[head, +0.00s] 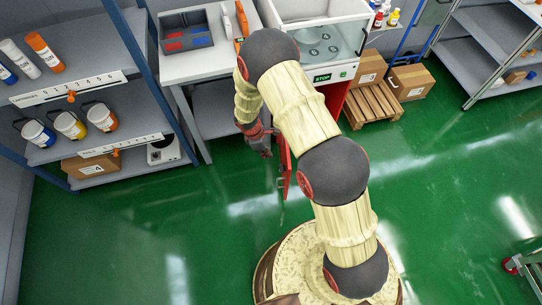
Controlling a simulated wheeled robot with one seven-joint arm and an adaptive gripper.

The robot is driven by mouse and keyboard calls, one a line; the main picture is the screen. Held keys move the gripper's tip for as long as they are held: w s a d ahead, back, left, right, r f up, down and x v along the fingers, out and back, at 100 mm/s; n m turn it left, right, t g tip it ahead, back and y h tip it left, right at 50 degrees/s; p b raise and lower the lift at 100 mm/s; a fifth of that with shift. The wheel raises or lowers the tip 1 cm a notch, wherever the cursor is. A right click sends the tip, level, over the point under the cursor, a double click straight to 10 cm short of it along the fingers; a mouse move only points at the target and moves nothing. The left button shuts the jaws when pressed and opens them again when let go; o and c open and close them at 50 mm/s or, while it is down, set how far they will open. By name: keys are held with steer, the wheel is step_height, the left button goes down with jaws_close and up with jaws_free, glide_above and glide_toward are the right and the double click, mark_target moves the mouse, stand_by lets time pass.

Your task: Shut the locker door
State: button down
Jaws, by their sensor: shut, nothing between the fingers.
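The red locker door (286,170) shows as a narrow upright red panel just right of my gripper. It stands swung out over the green floor, seen almost edge-on, partly hidden behind my arm. A red cabinet side (337,96) shows under the white machine, right of my arm; the locker's opening is hidden by the arm. My gripper (265,153) points down to the left of the door, close to it, with its fingers shut and empty. I cannot tell whether it touches the door.
A grey workbench (190,68) with a dark bin (186,31) stands behind my gripper. Shelves with buckets and bottles (70,125) are at left. A wooden pallet (372,105) and cardboard boxes (410,82) stand at right. The green floor in front is mostly clear.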

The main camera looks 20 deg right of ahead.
steer(key=s+d+f+b, duration=0.1)
steer(key=d+f+b, duration=0.2)
steer(key=d+f, duration=0.3)
steer(key=shift+f+b, duration=0.35)
steer(key=shift+f, duration=0.65)
steer(key=shift+s, duration=0.15)
